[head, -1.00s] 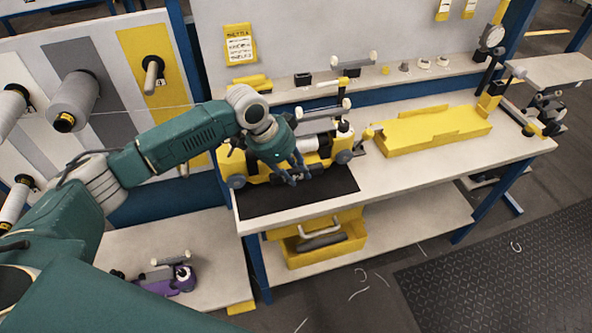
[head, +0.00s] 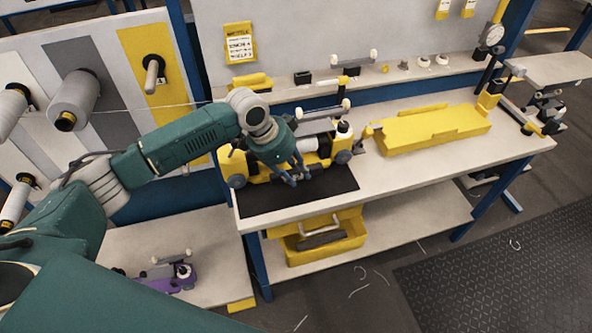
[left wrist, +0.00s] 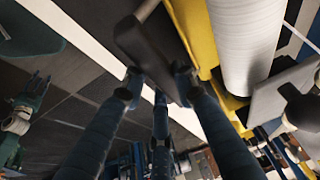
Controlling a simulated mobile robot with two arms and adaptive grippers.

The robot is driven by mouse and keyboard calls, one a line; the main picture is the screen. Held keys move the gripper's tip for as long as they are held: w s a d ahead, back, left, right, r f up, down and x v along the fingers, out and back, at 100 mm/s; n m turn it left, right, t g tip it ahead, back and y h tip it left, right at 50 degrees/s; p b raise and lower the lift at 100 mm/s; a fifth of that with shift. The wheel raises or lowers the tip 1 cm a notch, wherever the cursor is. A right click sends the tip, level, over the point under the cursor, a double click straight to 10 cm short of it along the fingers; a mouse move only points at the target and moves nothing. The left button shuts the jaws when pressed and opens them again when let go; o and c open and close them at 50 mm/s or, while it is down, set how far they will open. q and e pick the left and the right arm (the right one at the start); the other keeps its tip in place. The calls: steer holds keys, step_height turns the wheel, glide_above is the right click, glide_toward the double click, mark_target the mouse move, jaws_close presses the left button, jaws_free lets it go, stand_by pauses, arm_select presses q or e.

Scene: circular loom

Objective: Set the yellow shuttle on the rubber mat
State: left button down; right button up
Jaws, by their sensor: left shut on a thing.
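The yellow shuttle (head: 318,160), with dark wheels and a pale spool, stands at the back edge of the black rubber mat (head: 300,196) on the bench. My left gripper (head: 291,177) is at the front side of the shuttle, over the mat. In the left wrist view the fingers (left wrist: 157,85) close around a dark grip piece (left wrist: 145,48) of the shuttle, beside its yellow body (left wrist: 193,30) and white spool (left wrist: 245,45). The fingers hide part of the hold. I cannot tell whether the wheels touch the mat or the bench.
A long yellow block (head: 432,130) lies on the bench right of the shuttle. A shelf with small parts (head: 303,78) runs behind. A purple shuttle (head: 172,282) is on the low shelf at left. A yellow bin (head: 325,245) sits below the bench. The mat's front is bare.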

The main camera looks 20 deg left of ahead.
arm_select(q)
steer(key=shift+w, duration=0.1)
steer(key=c, duration=1.3)
jaws_free()
steer(key=shift+s+f, duration=0.15)
steer(key=shift+s, duration=0.05)
steer(key=v, duration=1.2)
steer(key=shift+w, duration=0.1)
